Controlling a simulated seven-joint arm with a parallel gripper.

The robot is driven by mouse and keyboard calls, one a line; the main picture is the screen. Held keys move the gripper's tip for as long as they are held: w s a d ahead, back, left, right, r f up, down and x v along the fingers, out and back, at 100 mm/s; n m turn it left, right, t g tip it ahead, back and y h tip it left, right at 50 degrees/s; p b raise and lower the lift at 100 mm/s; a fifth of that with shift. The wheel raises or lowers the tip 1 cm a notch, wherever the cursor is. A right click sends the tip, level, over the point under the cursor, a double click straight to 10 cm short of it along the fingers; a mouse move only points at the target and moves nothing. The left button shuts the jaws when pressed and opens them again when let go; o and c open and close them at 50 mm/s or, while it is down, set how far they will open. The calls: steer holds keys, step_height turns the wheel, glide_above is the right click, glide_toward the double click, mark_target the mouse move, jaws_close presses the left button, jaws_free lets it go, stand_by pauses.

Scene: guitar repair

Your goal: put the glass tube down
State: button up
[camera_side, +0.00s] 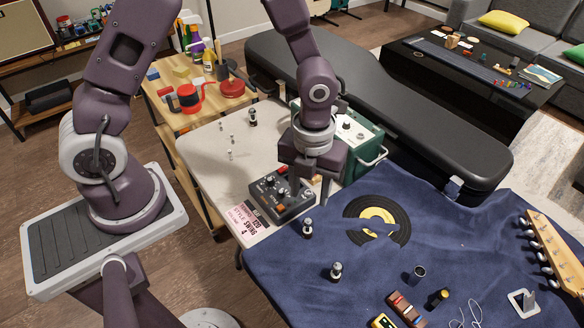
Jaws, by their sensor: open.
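Small upright pieces that look like glass tubes with dark parts stand in several places: one on the blue cloth (308,228) near the pedal, another on the cloth further forward (336,270), and one on the white table top (253,117). I cannot tell which one is the task's tube. My gripper (312,188) is open and points down beside the black pedal (281,197), behind and above the nearer cloth-side tube. I see nothing held between its fingers, though the fingers are partly hidden by the wrist.
A broken black record (377,220) lies on the blue cloth (290,275). A green box (359,136) stands close behind my gripper, and a long black case (370,100) lies beyond. A guitar headstock (552,250) is at the right. The white table's left part is fairly clear.

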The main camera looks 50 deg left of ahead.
steer(key=s+a+r+n+t, duration=0.2)
steer(key=a+r+n, duration=0.1)
steer(key=r+n, duration=0.45)
steer(key=s+a+r+n+t, duration=0.1)
steer(key=s+a+r+n, duration=0.15)
steer(key=r+n, duration=0.55)
steer(key=s+a+r+n+t, duration=0.2)
steer(key=s+r+n, duration=0.5)
steer(key=s+n, duration=0.3)
steer(key=n, duration=0.4)
steer(key=shift+s+a+r+t, duration=0.2)
steer(key=shift+a+r+t, duration=0.05)
steer(key=shift+r+t, duration=0.1)
steer(key=shift+o, duration=0.4)
steer(key=shift+n, duration=0.25)
